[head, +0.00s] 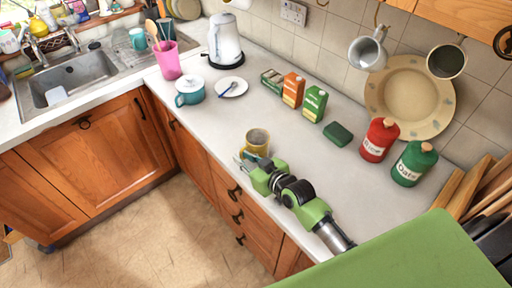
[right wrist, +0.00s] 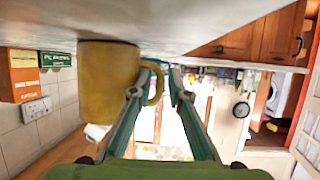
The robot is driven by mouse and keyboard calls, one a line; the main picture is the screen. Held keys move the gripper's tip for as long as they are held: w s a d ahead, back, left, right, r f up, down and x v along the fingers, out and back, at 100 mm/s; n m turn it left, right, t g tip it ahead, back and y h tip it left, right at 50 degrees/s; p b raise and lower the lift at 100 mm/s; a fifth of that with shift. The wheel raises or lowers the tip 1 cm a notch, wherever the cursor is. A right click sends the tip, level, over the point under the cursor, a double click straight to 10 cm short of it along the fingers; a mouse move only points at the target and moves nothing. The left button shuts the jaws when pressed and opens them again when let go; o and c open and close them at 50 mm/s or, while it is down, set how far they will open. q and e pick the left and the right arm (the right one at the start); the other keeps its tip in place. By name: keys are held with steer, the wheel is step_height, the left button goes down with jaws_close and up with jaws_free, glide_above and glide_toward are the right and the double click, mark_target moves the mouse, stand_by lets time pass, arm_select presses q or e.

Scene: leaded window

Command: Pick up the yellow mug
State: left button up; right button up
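The yellow mug (head: 257,138) stands on the white counter near its front edge in the head view. My right gripper (head: 246,162) is beside the mug, low at its near side, and partly overlaps its lower part. In the right wrist view, which is upside down, the mug (right wrist: 106,88) fills the left side, with its handle toward my fingers. The fingers of my right gripper (right wrist: 166,76) are apart, with the outer part of the handle in the gap between them. I cannot tell whether either finger touches it. My left gripper is not in view.
A teal pot (head: 189,92) and a white plate (head: 232,87) stand farther back. Small boxes (head: 293,90), a dark green block (head: 338,134), a red canister (head: 380,140) and a green canister (head: 414,163) line the wall side. The counter around the mug is clear.

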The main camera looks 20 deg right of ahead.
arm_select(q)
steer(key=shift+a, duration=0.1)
arm_select(e)
jaws_close()
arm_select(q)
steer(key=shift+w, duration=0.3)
arm_select(e)
steer(key=shift+r, duration=0.1)
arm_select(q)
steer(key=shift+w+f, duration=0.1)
arm_select(e)
steer(key=shift+r, duration=0.2)
steer(key=shift+r+b, duration=0.5)
steer(key=shift+r, duration=0.35)
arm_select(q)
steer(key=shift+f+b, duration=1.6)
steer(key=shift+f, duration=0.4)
arm_select(e)
steer(key=s+a+r, duration=0.2)
steer(key=s+r, duration=0.3)
steer(key=s, duration=0.1)
steer(key=s+a+r, duration=0.3)
steer(key=s+r, duration=0.2)
steer(key=s, duration=0.1)
steer(key=shift+s+a+r, duration=0.3)
steer(key=shift+s+r, duration=0.05)
steer(key=shift+r, duration=0.05)
